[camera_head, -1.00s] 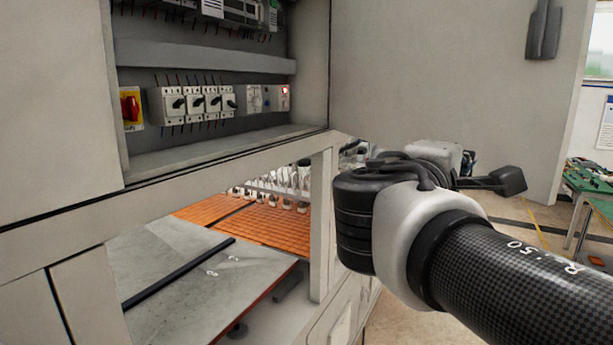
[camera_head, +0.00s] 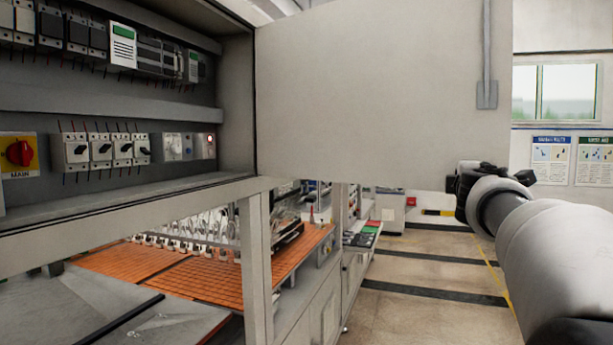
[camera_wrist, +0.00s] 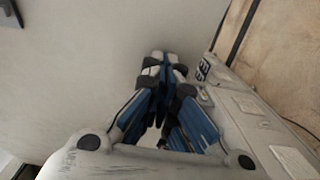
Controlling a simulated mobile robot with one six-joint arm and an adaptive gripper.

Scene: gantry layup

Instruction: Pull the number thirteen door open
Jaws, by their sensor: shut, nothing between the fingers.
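The door is a large plain grey panel (camera_head: 385,95), standing swung open from the right side of the electrical cabinet. Its inner face shows, with a grey latch rod (camera_head: 487,80) near its free edge. No number thirteen is readable on it. In the wrist view a pale panel surface (camera_wrist: 85,60), likely the door, fills the left and middle. My gripper (camera_wrist: 164,58) is shut and empty, its fingertips together close to that surface; I cannot tell if they touch it. In the head view my wrist is at the door's lower right corner, and the fingers are hidden.
The open cabinet holds breakers and a red main switch (camera_head: 19,153). Below it a bench carries orange slatted panels (camera_head: 140,265). Further machines stand behind, under the door. Floor (camera_head: 420,310) with dark strips is clear at the right. Posters (camera_head: 551,160) hang on the far wall.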

